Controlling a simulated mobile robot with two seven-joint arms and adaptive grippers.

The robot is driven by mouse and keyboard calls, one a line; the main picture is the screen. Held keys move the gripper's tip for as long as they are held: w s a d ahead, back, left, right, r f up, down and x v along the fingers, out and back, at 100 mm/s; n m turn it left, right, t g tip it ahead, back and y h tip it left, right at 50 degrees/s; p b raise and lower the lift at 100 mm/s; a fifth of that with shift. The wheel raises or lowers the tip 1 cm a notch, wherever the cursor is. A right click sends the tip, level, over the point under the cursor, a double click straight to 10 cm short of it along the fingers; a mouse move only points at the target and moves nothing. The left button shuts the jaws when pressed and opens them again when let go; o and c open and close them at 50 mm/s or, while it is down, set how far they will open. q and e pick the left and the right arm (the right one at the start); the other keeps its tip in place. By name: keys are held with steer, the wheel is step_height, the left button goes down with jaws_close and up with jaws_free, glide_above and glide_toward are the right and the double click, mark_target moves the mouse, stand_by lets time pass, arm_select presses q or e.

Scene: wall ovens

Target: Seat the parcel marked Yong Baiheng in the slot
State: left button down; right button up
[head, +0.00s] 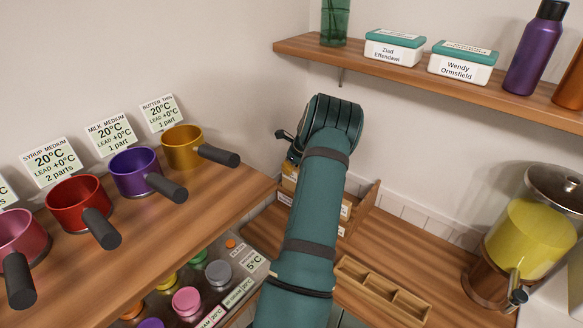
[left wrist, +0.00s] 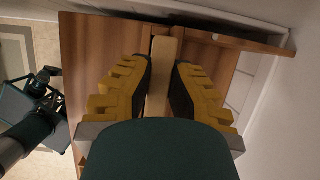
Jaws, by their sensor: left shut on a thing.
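My left gripper (left wrist: 163,85) has its two yellow fingers with black pads shut on a tan, flat-sided parcel (left wrist: 162,72) in the left wrist view. The parcel stands on edge between the pads, over a brown wooden surface. No name on it can be read from here. In the head view my teal left arm hides most of the gripper and the parcel. A wooden rack (head: 366,203) with upright walls and small white labels stands on the counter partly behind that arm. The labels are too small to read, and the slot itself cannot be made out.
Several pans, such as the yellow pan (head: 183,148), line the left shelf, handles outward. A drink dispenser (head: 530,235) stands right. A divided wooden tray (head: 381,290) lies in front. The upper shelf (head: 400,68) holds boxes and bottles. Counter between rack and dispenser is clear.

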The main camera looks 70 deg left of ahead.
arm_select(q)
steer(key=shift+f+b, duration=0.4)
steer(key=shift+f, duration=0.25)
steer(key=c, duration=1.1)
jaws_free()
steer(key=shift+r, duration=0.35)
steer(key=v, duration=1.2)
steer(key=shift+r, duration=0.35)
steer(key=shift+f, duration=0.1)
